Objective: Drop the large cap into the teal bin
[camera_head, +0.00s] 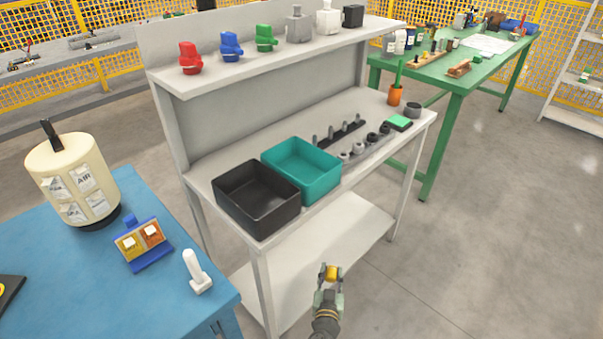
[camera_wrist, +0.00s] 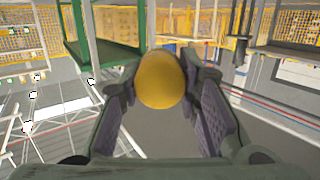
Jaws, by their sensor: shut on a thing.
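My gripper (camera_head: 330,287) is in front of the grey workbench, below its top and over the floor side. It is shut on a yellow-orange cap (camera_head: 332,272), held between the fingertips. In the wrist view the cap (camera_wrist: 160,79) looks rounded and sits between the two finger pads of my gripper (camera_wrist: 161,90). The teal bin (camera_head: 318,183) stands on the workbench top, up and to the left of my gripper in the head view. It looks empty. My gripper is apart from the bin.
A black bin (camera_head: 262,217) stands against the teal bin's left side. Small metal parts (camera_head: 362,146) lie to its right. The grey workbench (camera_head: 425,124) has an upper shelf (camera_head: 215,74) with coloured parts. A blue table (camera_head: 60,290) stands at left. Open floor (camera_head: 470,250) lies right.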

